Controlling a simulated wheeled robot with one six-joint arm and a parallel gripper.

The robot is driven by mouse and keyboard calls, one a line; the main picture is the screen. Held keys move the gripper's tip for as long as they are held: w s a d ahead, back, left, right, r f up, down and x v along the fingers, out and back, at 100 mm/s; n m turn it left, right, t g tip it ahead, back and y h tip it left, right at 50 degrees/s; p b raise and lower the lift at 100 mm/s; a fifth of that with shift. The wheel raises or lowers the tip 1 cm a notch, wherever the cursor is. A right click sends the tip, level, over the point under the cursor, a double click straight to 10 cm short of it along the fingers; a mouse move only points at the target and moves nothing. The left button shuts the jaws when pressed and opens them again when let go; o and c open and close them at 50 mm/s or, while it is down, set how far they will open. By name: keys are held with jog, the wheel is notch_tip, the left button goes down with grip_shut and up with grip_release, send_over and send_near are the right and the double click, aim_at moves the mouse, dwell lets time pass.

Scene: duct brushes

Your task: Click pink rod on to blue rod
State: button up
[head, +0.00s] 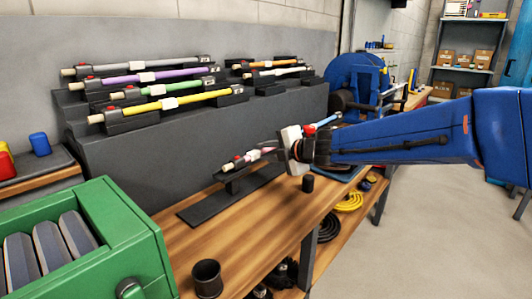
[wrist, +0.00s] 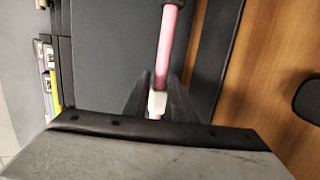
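The pink rod (head: 256,154) lies above a dark stand on the workbench in the head view, with a red-marked black clip and pale tip at its left end. My gripper (head: 290,146) is at its right end. In the wrist view the pink rod (wrist: 169,40) runs down to a white collar (wrist: 157,102) between my gripper's dark fingers (wrist: 159,90). Whether they press on the collar is unclear. A light blue rod (head: 327,121) shows just behind my gripper, partly hidden by it. Whether the two rods touch is hidden.
A dark stepped rack (head: 200,135) behind the bench holds several coloured rods. A green machine (head: 110,230) is at the front left, a black cup (head: 207,278) near the bench's front edge. The front of the wooden bench (head: 245,245) has free room.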

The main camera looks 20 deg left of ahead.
jog(key=shift+o, duration=1)
jog(key=v, duration=1.7)
jog(key=w+d+r+m+t+h, duration=0.1)
jog(key=w+d+m+t+h, duration=0.15)
jog(key=d+m, duration=0.55)
jog(key=w+d+r+m+t+h, duration=0.1)
jog(key=d+m+t+h, duration=0.25)
jog(key=d, duration=0.75)
jog(key=s+d+f+m+h, duration=0.2)
jog(key=d+f+m+h, duration=0.15)
jog(key=d, duration=0.35)
jog(key=s+d+f+m+h, duration=0.2)
jog(key=d+m, duration=0.2)
jog(key=d, duration=0.3)
jog(key=s+d+f+m+g+h, duration=0.2)
jog(key=s+d+f+m+g, duration=0.3)
jog(key=s+d+f, duration=0.4)
jog(key=s+a+f+m+g+y, duration=0.1)
jog(key=s+f+m, duration=0.5)
jog(key=s, duration=0.9)
jog(key=a+f+g, duration=0.1)
jog(key=g, duration=0.1)
jog(key=shift+s+a+f+g+y, duration=0.2)
jog(key=shift+s+f+g+y, duration=0.1)
jog(key=shift+f+y, duration=0.1)
